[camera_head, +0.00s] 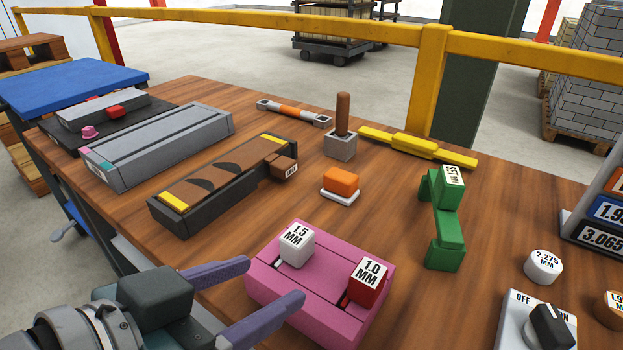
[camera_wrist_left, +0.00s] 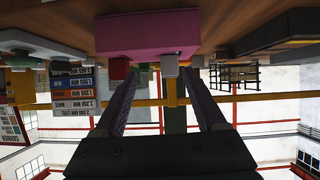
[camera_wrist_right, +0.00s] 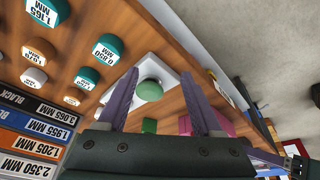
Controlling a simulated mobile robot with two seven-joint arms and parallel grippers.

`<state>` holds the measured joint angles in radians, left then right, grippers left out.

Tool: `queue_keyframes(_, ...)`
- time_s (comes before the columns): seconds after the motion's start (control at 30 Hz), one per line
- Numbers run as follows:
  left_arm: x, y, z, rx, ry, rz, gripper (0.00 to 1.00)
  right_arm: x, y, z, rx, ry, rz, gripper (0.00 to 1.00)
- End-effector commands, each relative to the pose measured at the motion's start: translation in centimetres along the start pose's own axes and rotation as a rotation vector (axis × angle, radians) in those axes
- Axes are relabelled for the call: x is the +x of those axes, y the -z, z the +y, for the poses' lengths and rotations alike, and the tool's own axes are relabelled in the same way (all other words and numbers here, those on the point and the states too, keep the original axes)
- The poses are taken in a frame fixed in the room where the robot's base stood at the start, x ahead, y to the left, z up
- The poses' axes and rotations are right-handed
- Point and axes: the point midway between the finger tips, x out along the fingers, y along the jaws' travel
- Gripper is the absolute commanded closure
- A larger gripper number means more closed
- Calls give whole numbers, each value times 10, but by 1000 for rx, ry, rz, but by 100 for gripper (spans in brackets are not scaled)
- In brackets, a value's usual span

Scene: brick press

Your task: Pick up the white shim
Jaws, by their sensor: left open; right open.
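The white shim (camera_head: 297,243), marked 1.5 MM, stands in the left part of the pink holder (camera_head: 262,293) on the wooden table. A red shim (camera_head: 368,281), marked 1.0 MM, stands to its right in the same holder. My left gripper (camera_head: 275,280) is open and empty at the near left of the holder. In the left wrist view the white shim (camera_wrist_left: 169,66) shows beyond and between the open fingers (camera_wrist_left: 160,76), apart from them. My right gripper (camera_wrist_right: 161,76) is open and empty; it shows only in the right wrist view, with a green button (camera_wrist_right: 150,90) beyond its fingers.
A green stand (camera_head: 445,222) is right of the holder. An orange block (camera_head: 341,179) on a white base sits behind it. A long dark mould (camera_head: 190,217) lies at the left. An OFF/ON switch box (camera_head: 515,325) and a white 2.275 MM knob (camera_head: 543,267) are at the right.

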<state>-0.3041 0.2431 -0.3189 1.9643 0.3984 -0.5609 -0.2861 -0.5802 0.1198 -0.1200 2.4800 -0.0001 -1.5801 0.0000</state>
Motion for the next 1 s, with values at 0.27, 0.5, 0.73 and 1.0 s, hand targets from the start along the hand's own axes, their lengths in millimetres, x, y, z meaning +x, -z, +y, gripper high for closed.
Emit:
queue_keyframes(0.27, 25, 26, -11, 18, 21, 165, 27, 1, 0, 0, 0, 0, 0, 33)
queue_keyframes(0.5, 57, 30, -11, 18, 20, 164, 27, 8, -2, 0, -1, -1, 0, 33)
queue_keyframes(0.73, 83, 30, -14, 19, 20, 165, 27, 16, -5, 0, -1, -1, 0, 33)
queue_keyframes(1.0, 111, 34, -15, 18, 20, 163, 27, 23, -7, 0, -1, -1, 0, 33)
